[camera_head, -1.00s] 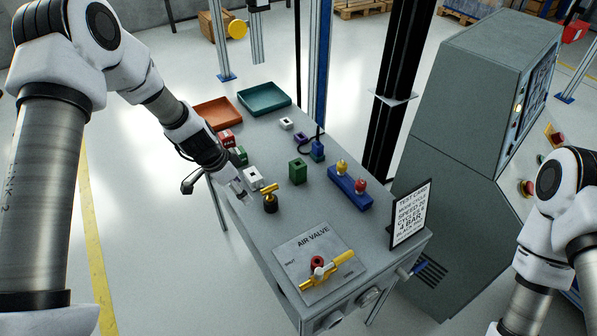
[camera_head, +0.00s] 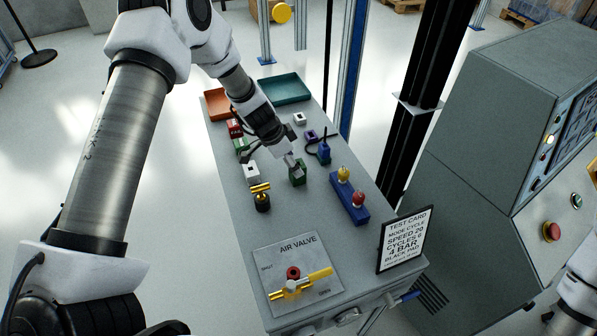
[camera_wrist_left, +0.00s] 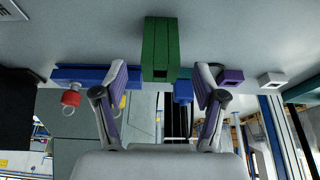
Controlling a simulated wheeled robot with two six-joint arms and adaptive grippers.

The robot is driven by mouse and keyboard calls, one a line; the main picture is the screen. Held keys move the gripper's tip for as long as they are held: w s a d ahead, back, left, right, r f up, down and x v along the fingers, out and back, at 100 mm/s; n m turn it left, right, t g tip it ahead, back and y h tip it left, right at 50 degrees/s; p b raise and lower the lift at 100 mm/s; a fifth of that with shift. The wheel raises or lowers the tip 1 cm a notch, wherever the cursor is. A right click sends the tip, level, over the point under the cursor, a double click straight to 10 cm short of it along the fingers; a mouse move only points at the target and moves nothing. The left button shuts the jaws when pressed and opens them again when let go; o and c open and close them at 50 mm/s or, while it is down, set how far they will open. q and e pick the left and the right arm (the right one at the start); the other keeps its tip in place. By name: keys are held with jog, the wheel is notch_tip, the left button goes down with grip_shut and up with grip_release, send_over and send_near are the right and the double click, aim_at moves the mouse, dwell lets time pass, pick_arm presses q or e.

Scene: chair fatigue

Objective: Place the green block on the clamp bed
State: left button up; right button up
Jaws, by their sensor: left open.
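A green block (camera_head: 298,176) with a dark slot stands on the grey worktable near its middle. My left gripper (camera_head: 288,158) is open just behind and above it in the head view, close to its top. In the left wrist view the green block (camera_wrist_left: 160,50) lies ahead, centred between the spread fingers, with no clear contact. Another green block (camera_head: 241,146) is beside a red block (camera_head: 234,128) at the table's left edge. I cannot make out a clamp bed. My right gripper is out of view; only part of my right arm shows.
A white block (camera_head: 251,171) and a brass-handled black fitting (camera_head: 261,198) are left of the block. A blue bar with yellow and red knobs (camera_head: 349,199) is right. Trays (camera_head: 286,88) are at the back; the air valve plate (camera_head: 298,268) and test card (camera_head: 404,238) are in front.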

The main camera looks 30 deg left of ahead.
pick_arm(q)
jog(key=x, duration=0.3)
jog(key=shift+w+d+f, duration=0.1)
jog(key=shift+w+d, duration=0.15)
jog(key=shift+w, duration=0.15)
jog(key=shift+s+a, duration=0.1)
jog(key=shift+s, duration=0.1)
jog(key=shift+c, duration=0.7)
grip_shut()
